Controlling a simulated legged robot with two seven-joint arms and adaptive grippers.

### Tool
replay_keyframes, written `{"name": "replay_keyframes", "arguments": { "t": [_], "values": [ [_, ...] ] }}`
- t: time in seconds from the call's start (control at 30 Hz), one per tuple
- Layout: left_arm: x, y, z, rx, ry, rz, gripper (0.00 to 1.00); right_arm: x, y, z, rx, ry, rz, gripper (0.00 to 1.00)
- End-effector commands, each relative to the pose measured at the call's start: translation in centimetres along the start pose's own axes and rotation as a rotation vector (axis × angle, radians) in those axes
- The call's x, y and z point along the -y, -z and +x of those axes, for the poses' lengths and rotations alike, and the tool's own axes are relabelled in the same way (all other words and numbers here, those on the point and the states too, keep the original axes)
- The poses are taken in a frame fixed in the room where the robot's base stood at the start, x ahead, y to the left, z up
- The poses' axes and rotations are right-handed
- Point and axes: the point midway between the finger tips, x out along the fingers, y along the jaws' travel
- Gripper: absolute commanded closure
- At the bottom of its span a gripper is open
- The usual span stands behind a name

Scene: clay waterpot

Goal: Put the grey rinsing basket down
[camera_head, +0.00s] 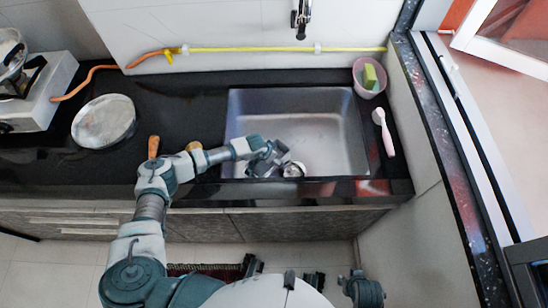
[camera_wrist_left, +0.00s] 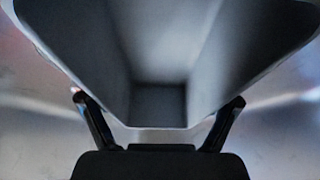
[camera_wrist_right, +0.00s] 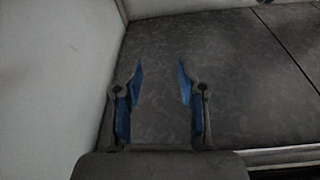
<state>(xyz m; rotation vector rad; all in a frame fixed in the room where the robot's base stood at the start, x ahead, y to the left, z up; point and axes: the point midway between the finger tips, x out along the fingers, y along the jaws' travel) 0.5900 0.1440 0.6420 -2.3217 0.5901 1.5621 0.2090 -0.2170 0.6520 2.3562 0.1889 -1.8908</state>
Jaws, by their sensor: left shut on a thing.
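The grey rinsing basket (camera_wrist_left: 90,40) fills the middle of the left wrist view, its open inside facing the camera. My left gripper (camera_wrist_left: 160,98) is shut on it, with one finger on each side of its near end. In the head view my left gripper (camera_head: 266,158) is low over the sink (camera_head: 325,130), near its front left. The basket is small and mostly hidden by the gripper there, and I cannot tell whether it touches the sink floor. My right gripper (camera_wrist_right: 160,65) is open and empty, facing patterned cabinet fronts.
A shiny round drain (camera_head: 293,169) is beside my left gripper. A pink bowl with a green sponge (camera_head: 369,77) and a pink brush (camera_head: 383,132) are right of the sink. A round lid (camera_head: 103,121) and stove (camera_head: 35,100) are at left. The right part of the sink is clear.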

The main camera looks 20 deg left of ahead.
Motion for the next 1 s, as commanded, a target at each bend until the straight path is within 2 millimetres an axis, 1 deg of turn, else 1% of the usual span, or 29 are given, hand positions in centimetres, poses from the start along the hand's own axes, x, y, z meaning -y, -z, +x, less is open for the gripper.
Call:
{"name": "replay_keyframes", "arguments": {
  "t": [0.03,0.1,0.2,0.23,0.27,0.3,0.6,0.7,0.73,0.77,0.87,1.0],
  "values": [
    [0.1,-0.1,0.1,0.000,-0.001,-0.001,0.55,0.1,0.1,0.2,-0.007,0.016,0.000,0.60],
    [0.2,-0.2,0.2,-0.001,-0.002,-0.002,0.55,-0.7,0.3,0.4,-0.014,0.010,0.002,0.60],
    [0.3,-0.3,0.3,-0.002,-0.003,-0.002,0.55,-0.7,0.6,0.5,-0.029,0.010,0.000,0.60],
    [0.4,-0.4,0.3,-0.002,-0.004,-0.003,0.10,-0.6,0.7,0.4,-0.033,0.010,-0.001,0.60],
    [0.4,-0.4,0.2,-0.002,-0.004,-0.003,0.02,-0.6,0.7,0.4,-0.034,0.011,-0.001,0.60],
    [0.4,-0.4,0.2,-0.003,-0.004,-0.003,0.00,-0.6,0.7,0.4,-0.033,0.010,-0.001,0.60],
    [0.2,-0.2,0.2,0.000,-0.001,-0.002,0.00,-0.5,0.7,0.4,-0.032,0.011,-0.001,0.60],
    [0.1,0.0,0.0,0.000,0.000,-0.001,0.00,-0.5,0.7,0.1,-0.026,0.012,0.001,0.60],
    [0.1,0.1,-0.2,0.000,0.000,-0.001,0.00,-0.4,0.4,0.0,-0.011,0.013,0.003,0.60],
    [0.1,0.1,-0.6,-0.001,0.001,0.000,0.00,-0.4,0.0,0.0,0.008,0.013,0.005,0.60],
    [0.2,0.2,-2.7,-0.003,0.002,0.001,0.00,0.3,0.1,1.4,0.013,0.003,0.001,0.60],
    [0.3,0.1,-6.2,-0.005,0.001,0.001,0.00,0.5,0.0,3.6,0.017,0.001,-0.002,0.60]
  ]
}}
